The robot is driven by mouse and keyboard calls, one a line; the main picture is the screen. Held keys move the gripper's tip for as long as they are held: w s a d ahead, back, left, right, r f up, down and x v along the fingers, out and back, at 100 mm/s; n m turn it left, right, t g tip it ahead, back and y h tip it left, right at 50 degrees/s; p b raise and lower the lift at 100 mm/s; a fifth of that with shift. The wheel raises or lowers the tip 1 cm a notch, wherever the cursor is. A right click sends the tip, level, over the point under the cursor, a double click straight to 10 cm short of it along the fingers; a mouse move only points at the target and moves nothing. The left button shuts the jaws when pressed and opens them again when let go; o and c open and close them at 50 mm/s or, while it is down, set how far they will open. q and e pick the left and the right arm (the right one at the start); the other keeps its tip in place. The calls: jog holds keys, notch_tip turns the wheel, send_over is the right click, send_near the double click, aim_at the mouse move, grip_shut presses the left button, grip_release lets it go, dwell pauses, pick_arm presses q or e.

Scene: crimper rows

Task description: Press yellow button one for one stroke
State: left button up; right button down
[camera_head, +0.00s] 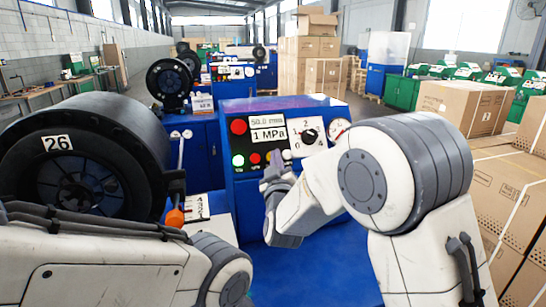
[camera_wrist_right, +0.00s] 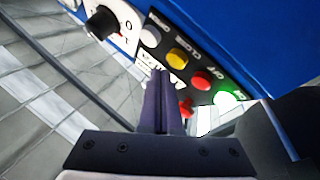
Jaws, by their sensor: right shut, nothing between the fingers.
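The yellow button (camera_wrist_right: 177,58) sits in a row on the black control panel (camera_head: 262,143). In the right wrist view it lies between a white button (camera_wrist_right: 151,36) and a red button (camera_wrist_right: 201,80), with a lit green button (camera_wrist_right: 228,100) at the row's end. My right gripper (camera_wrist_right: 160,73) is shut and empty. Its tips point at the panel, just below and left of the yellow button in that view. In the head view the right gripper (camera_head: 274,160) is in front of the button row and partly hides it. Contact cannot be told. My left gripper is out of view.
The panel also has a large red button (camera_head: 238,126), a 1 MPa display (camera_head: 268,134), a knob (camera_head: 310,136) and a gauge (camera_head: 338,130). A black drum marked 26 (camera_head: 85,165) stands at left. Cardboard boxes (camera_head: 465,105) are stacked at right.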

dwell(0.8)
jog(key=shift+w+a+f+b, duration=0.1)
jog(key=shift+w+f+b, duration=0.15)
jog(key=shift+w+b, duration=0.1)
jog(key=shift+w+a+f, duration=0.15)
jog(key=shift+w+f, duration=0.1)
jog(key=shift+w, duration=0.05)
dwell(0.8)
jog(key=shift+s, duration=0.1)
jog(key=shift+s+d+r, duration=0.25)
jog(key=shift+s+r, duration=0.25)
jog(key=shift+s, duration=0.1)
jog(key=s+r, duration=0.1)
jog(key=s, duration=0.1)
jog(key=s+d+r, duration=0.1)
jog(key=s, duration=0.1)
jog(key=shift+d+r, duration=0.1)
jog(key=shift+r, duration=0.3)
